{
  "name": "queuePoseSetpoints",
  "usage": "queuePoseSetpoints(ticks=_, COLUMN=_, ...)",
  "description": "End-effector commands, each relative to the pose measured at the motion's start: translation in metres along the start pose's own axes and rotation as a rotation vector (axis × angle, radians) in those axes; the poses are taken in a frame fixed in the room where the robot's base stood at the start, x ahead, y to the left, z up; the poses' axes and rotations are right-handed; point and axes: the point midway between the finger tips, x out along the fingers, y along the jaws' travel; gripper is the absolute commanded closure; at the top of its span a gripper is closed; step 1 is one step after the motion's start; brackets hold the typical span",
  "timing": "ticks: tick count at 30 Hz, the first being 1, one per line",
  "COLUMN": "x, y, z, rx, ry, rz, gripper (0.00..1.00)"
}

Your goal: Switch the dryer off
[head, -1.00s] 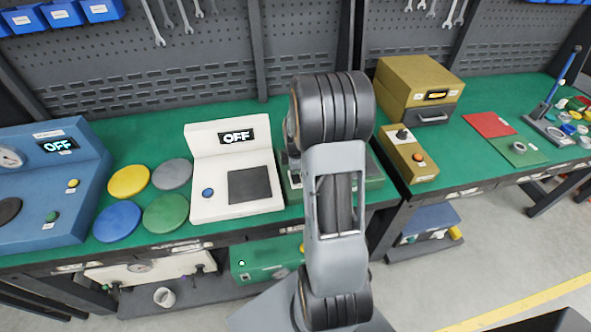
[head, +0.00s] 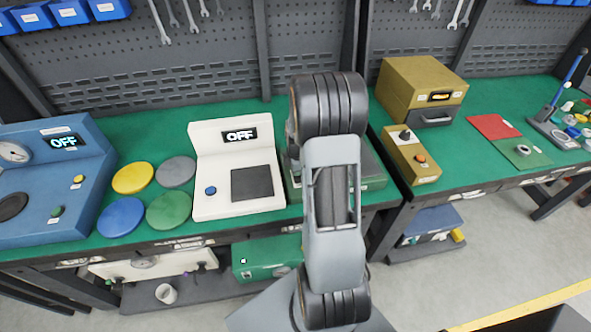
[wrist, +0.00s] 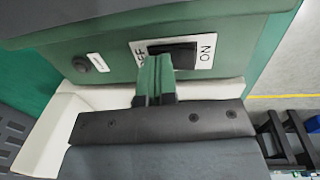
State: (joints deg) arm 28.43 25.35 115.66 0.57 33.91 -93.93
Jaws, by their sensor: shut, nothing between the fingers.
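A green machine, apparently the dryer, fills the top of the wrist view (wrist: 100,45). Its front carries a black rocker switch (wrist: 185,55) on a white plate, with ON at the right end and a partly covered OFF at the left end. My gripper (wrist: 156,62) is shut and empty, its green fingertips together at the OFF end of the switch. I cannot tell whether they touch it or which way the rocker is tipped. In the head view the green machine (head: 373,170) is mostly hidden behind my arm, and the gripper is hidden too.
A white device (head: 220,207) showing OFF stands left of my arm. A blue device (head: 85,175), also showing OFF, stands farther left, beyond several coloured discs. A brown control box (head: 412,160) and a yellow-brown cabinet (head: 420,85) stand to the right.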

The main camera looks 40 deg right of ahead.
Motion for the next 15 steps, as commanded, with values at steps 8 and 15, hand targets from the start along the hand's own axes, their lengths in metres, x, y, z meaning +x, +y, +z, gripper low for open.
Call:
queuePoseSetpoints(ticks=8, x=0.000, y=-0.005, z=0.001, rx=0.002, ry=0.000, rz=-0.005, gripper=1.00)
queuePoseSetpoints(ticks=15, x=-0.004, y=-0.014, z=0.000, rx=0.000, ry=0.000, rz=-0.004, gripper=1.00)
